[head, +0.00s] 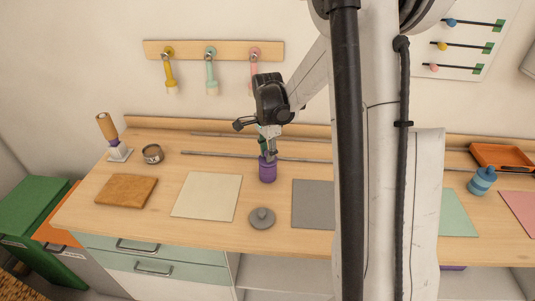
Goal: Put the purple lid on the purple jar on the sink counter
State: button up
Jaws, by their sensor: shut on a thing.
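The purple jar (268,172) stands upright on the wooden counter, near the middle, behind the grey round disc. My gripper (267,152) points down right above it, with its fingers shut at the jar's top. A purple piece at the fingertips, which looks like the purple lid (267,159), is at the jar's mouth. The fingers partly hide it, and I cannot tell whether it is seated or just above the rim.
A cream mat (206,195), a grey mat (313,204) and a grey round disc (262,218) lie around the jar. A metal rod (225,154) runs behind it. A blue stacked piece (482,181) stands right.

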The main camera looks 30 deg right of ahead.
dwell(0.4)
jog(key=o, duration=1.4)
jog(key=shift+o, duration=0.2)
jog(key=shift+r, duration=0.15)
jog(key=shift+r+p, duration=1.7)
jog(key=shift+r, duration=1.65)
grip_shut()
jog(key=shift+f+b, duration=2.1)
jog(key=shift+f, duration=0.5)
